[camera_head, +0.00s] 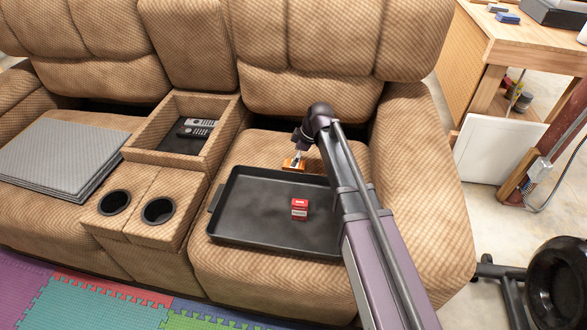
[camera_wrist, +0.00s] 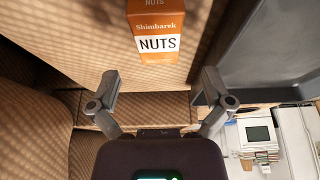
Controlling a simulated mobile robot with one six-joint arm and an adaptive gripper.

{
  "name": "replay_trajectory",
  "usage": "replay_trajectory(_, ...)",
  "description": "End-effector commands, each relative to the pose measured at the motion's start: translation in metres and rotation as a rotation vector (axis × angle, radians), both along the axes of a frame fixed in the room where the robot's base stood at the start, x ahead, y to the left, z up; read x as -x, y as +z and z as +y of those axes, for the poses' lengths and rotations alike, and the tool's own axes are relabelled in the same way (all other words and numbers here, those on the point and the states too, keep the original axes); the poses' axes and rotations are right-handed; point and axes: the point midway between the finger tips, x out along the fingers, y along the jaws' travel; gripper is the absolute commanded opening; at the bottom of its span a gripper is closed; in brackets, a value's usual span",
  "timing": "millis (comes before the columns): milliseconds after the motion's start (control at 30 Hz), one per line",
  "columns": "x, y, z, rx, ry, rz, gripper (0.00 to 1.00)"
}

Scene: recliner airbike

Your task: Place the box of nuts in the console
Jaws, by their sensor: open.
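The orange and white box of nuts (camera_head: 294,165) sits on the right seat cushion, just behind the black tray. In the wrist view the box (camera_wrist: 157,45) shows its "NUTS" label, with its top end cut off by the frame edge. My gripper (camera_head: 299,156) is above the box at the back of the seat. In the wrist view my gripper (camera_wrist: 158,76) is open, its fingers spread wide and empty, with the box beyond the fingertips. The console (camera_head: 150,152) is between the seats, its compartment open with two remotes (camera_head: 196,128) inside.
The black tray (camera_head: 240,238) on the right seat holds a small red box (camera_head: 299,209). Two cup holders (camera_head: 158,209) are in front of the console. Grey folded sheets (camera_head: 60,155) lie on the left seat. The console compartment has free room in front of the remotes.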

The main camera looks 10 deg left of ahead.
Motion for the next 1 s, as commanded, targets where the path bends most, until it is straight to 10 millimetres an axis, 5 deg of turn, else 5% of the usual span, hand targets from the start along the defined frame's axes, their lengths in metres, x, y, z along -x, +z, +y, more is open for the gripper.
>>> replay_trajectory(400,-0.001,-0.033,0.012,0.0,0.001,0.0,1.0)
replay_trajectory(1000,0.0,-0.035,0.014,0.0,0.002,-0.001,1.0)
